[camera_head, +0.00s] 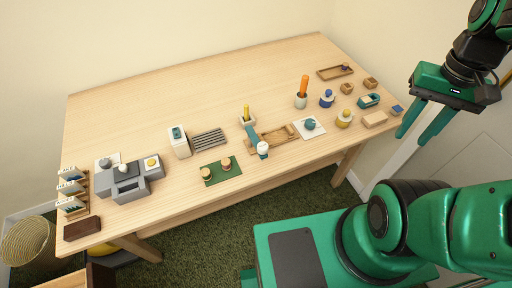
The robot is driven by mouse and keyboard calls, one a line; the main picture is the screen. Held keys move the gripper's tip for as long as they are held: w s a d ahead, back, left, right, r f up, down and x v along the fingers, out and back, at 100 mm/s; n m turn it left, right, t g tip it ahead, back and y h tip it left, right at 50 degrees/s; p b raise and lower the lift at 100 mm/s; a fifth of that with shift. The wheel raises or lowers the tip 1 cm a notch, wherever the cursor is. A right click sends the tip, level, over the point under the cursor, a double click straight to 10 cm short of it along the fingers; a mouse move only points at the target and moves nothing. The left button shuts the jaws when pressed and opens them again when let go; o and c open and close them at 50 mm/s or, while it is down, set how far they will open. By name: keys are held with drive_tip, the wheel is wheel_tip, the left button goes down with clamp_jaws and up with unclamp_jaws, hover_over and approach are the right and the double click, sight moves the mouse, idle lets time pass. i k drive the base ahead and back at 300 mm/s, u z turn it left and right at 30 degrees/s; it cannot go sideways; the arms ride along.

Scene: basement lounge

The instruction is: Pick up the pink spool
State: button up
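A small pinkish spool (226,163), which looks like the pink spool, stands on the right part of a dark green mat (226,177) near the table's front edge. A similar tan spool (206,173) stands on the same mat to its left. Both are small in the picture, so their colours are hard to tell exactly. My gripper (412,141) hangs at the right, beyond the table's right end and far from the mat. Its two green fingers are spread apart with nothing visible between them.
The wooden table (130,100) has a clear back half. Right of the mat are a wooden tray (276,138) with a teal-and-white item, and a white pad (309,133). Behind it are a white box (179,142) and a grey slatted rack (209,138). A grey machine (129,189) stands left.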

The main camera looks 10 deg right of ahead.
sight(226, 162)
drive_tip(key=z, duration=0.9)
drive_tip(key=k, duration=2.5)
drive_tip(key=u, duration=0.75)
drive_tip(key=i, duration=1)
